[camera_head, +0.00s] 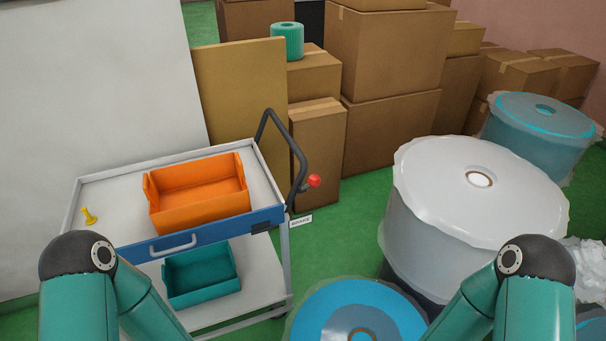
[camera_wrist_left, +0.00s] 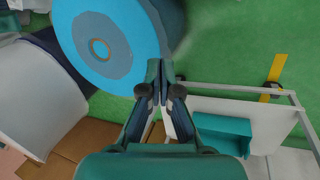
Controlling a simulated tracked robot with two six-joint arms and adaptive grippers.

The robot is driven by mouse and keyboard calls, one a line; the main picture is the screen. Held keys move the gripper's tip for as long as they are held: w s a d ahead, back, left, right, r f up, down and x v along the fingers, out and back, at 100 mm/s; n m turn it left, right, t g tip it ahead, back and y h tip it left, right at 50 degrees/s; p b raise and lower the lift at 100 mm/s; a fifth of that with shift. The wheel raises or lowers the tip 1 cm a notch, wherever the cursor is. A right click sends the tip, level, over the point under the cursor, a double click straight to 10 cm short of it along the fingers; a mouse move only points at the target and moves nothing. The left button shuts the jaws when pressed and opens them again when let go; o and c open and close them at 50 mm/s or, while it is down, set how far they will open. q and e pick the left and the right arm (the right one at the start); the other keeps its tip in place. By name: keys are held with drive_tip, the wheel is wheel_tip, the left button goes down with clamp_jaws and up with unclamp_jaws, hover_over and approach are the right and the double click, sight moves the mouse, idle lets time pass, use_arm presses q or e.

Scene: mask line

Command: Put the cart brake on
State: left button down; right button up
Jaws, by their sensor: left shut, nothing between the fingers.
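The cart (camera_head: 75,205) stands at the left in the head view, with a white top, a blue front edge and a lower shelf. A lever with a red knob (camera_head: 314,181) sticks out by the black push handle (camera_head: 272,122) at its right end. A small white label reading BRAKE (camera_head: 301,221) sits below the knob. My left gripper (camera_wrist_left: 158,66) is shut and empty in the left wrist view, low beside the cart's lower shelf and near a blue roll (camera_wrist_left: 98,45). No gripper touches the lever in view. My right gripper is out of view.
The blue roll (camera_head: 360,310) and a large white-wrapped roll (camera_head: 470,200) stand right of the cart. Cardboard boxes (camera_head: 385,75) are stacked behind. Green floor shows between.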

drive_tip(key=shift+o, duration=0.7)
use_arm(q)
drive_tip(key=w+r+n+t+b, duration=0.2)
drive_tip(key=w+t+b, duration=0.3)
drive_tip(key=w, duration=0.9)
drive_tip(key=w+r+n+t+b, duration=0.25)
drive_tip(key=w+t+b, duration=0.2)
drive_tip(key=w, duration=0.85)
drive_tip(key=w+d+r+n+t+h+b, duration=0.1)
drive_tip(key=w+r+t, duration=0.3)
drive_tip(key=r, duration=0.7)
drive_tip(key=w+d+r+n+t+h+b, duration=0.1)
drive_tip(key=w+d+r+t+h+b, duration=0.2)
drive_tip(key=r, duration=0.8)
drive_tip(key=w+t+h+b, duration=0.1)
drive_tip(key=w+t, duration=0.1)
drive_tip(key=w, duration=0.1)
drive_tip(key=shift+w+d+r+n, duration=0.15)
drive_tip(key=shift+w+r+n, duration=0.1)
drive_tip(key=shift+n, duration=0.1)
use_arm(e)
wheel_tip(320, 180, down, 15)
use_arm(q)
drive_tip(key=shift+w, duration=0.1)
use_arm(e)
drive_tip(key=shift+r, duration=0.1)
